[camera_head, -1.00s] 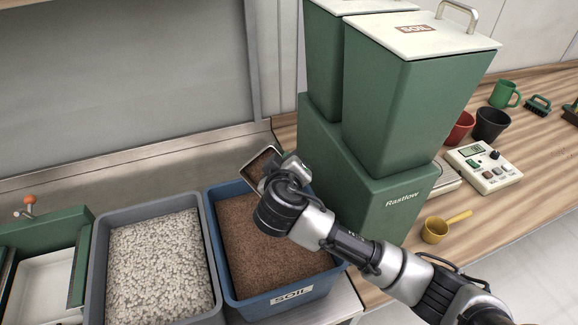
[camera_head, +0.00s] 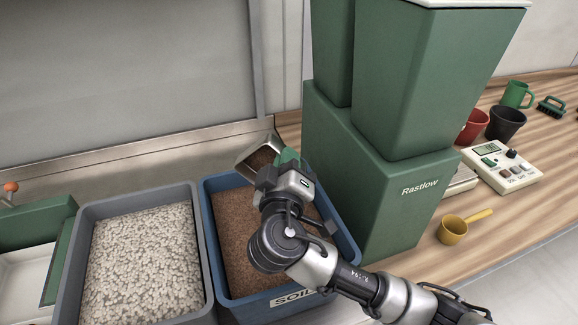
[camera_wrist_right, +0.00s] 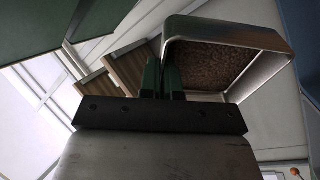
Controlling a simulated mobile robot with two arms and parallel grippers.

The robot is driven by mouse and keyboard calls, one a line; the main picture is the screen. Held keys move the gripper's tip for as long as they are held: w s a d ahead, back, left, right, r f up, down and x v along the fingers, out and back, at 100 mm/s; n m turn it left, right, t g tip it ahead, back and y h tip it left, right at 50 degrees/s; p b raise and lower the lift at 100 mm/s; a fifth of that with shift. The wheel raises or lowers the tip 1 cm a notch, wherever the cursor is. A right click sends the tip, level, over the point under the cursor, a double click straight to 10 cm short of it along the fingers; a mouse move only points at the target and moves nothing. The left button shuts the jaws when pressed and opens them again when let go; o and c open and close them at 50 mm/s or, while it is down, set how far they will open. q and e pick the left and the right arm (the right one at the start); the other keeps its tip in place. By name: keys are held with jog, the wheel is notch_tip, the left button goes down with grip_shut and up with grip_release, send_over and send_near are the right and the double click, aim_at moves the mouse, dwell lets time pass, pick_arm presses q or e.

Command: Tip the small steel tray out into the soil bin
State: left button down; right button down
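My right gripper (camera_head: 284,158) is shut on the wall of the small steel tray (camera_head: 262,146) and holds it above the back part of the soil bin. The tray is tilted, and brown soil shows inside it; the tray also shows in the right wrist view (camera_wrist_right: 227,36), with the green fingers (camera_wrist_right: 162,76) at its edge. The soil bin (camera_head: 343,232) is a blue tub filled with brown soil and labelled SOIL. My right forearm and wrist hide part of the bin. My left gripper is not in view.
A grey bin of pale pebbles (camera_head: 68,275) stands left of the soil bin. The green Rastlow dispenser (camera_head: 390,200) rises close on the right. A yellow scoop (camera_head: 454,230), a scale (camera_head: 505,168) and pots lie beyond it on the wooden bench.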

jog(key=s+t+b, duration=0.1)
jog(key=b, duration=0.2)
jog(key=s+t+b, duration=0.1)
jog(key=b, duration=0.2)
jog(key=shift+s+a+f+t, duration=0.15)
jog(key=shift+s+a+t, duration=0.1)
jog(key=shift+t, duration=0.15)
dwell(0.7)
